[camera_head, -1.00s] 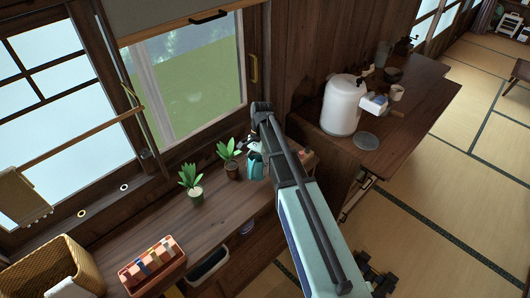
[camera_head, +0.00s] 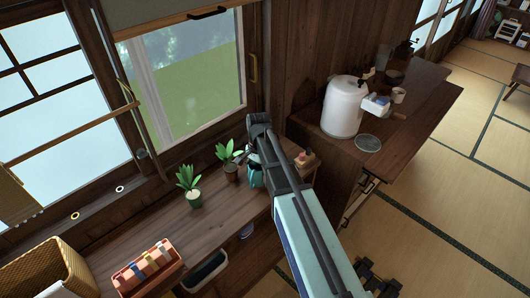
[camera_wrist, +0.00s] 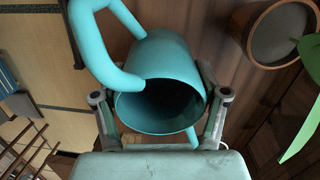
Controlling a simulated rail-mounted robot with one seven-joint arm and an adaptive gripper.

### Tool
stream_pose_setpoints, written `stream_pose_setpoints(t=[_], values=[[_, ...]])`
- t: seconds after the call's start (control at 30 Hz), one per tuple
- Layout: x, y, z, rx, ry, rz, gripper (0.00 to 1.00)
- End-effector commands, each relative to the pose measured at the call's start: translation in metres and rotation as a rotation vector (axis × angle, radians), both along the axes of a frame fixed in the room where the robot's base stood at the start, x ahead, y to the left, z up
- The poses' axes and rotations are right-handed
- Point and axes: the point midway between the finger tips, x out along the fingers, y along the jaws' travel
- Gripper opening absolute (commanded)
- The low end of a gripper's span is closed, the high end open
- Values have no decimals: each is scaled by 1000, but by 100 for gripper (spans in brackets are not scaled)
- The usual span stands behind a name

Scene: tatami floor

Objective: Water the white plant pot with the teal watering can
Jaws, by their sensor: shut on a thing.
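The teal watering can (camera_head: 256,177) is at the right part of the wooden counter, partly hidden behind my arm. In the wrist view the can (camera_wrist: 160,60) has its round opening facing the camera, with its curved handle or spout at the upper left. My gripper (camera_wrist: 160,95) is shut on it, one finger on each side. Whether the can touches the counter is unclear. A leafy plant in a pale greenish-white pot (camera_head: 194,198) stands to the left. A second plant in a dark brown pot (camera_head: 231,173) stands between it and the can.
An orange rack (camera_head: 148,270) and a wicker basket (camera_head: 45,275) sit at the counter's near left. A wooden holder with small bottles (camera_head: 304,160) is right of the can. A white canister (camera_head: 342,107) stands on the side table. A round pot (camera_wrist: 278,35) is close to the can in the wrist view.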

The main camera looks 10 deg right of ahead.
Motion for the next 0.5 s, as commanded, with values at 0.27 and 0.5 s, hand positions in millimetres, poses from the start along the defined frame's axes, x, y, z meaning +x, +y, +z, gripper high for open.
stream_pose_setpoints(t=[0.27,0.5], values=[[-13,6,25,1,1,1,26],[-22,11,42,1,1,0,26]])
